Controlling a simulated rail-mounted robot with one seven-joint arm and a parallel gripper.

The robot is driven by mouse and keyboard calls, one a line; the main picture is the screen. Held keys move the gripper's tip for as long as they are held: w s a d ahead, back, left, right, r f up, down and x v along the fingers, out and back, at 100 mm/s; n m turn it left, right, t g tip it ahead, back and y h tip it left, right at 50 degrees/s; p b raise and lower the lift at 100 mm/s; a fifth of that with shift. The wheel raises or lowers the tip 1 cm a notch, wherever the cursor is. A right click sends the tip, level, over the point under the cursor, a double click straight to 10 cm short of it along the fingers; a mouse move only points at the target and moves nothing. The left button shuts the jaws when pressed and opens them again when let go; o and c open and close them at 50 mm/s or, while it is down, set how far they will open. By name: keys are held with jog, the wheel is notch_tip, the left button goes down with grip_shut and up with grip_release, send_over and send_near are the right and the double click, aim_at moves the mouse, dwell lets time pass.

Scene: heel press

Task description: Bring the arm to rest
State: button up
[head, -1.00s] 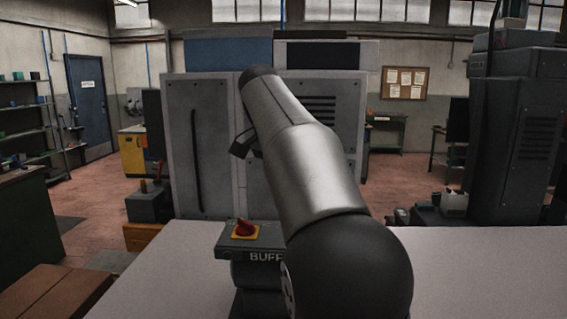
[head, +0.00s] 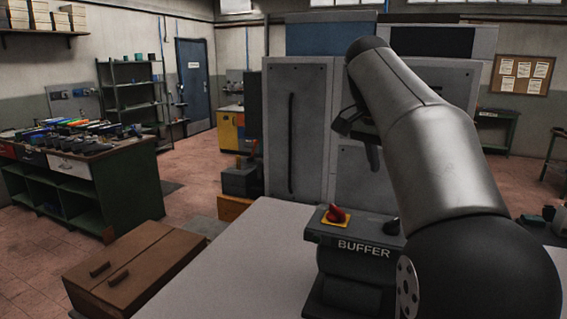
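My arm (head: 430,150) rises from the lower right of the head view and reaches up and away toward a large grey cabinet. A dark part that looks like my gripper (head: 354,126) shows at the left edge of the arm, in front of the cabinet. Most of it is hidden behind the arm, so I cannot tell whether its fingers are open or shut. I see nothing held in it.
A buffer machine (head: 350,262) with a red knob (head: 336,214) stands on the pale table (head: 235,268) beside my arm. The grey cabinet (head: 292,165) stands behind. A brown wooden box (head: 130,262) and a green workbench (head: 85,190) are at left, with open floor between.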

jog(key=s+a+f+n+y, duration=0.1)
jog(key=s+a+f+n, duration=0.2)
jog(key=s+f, duration=0.5)
jog(key=s+a+f+n+y, duration=0.1)
jog(key=s+a+f+n, duration=0.2)
jog(key=s+f, duration=0.6)
jog(key=s+a+f+n+g+y, duration=0.1)
jog(key=s+a+f+n, duration=0.3)
jog(key=s+f, duration=0.5)
notch_tip(320, 180, down, 6)
jog(key=shift+n+y, duration=0.3)
jog(key=shift+n, duration=0.5)
jog(key=shift+o, duration=0.3)
jog(key=shift+a, duration=0.1)
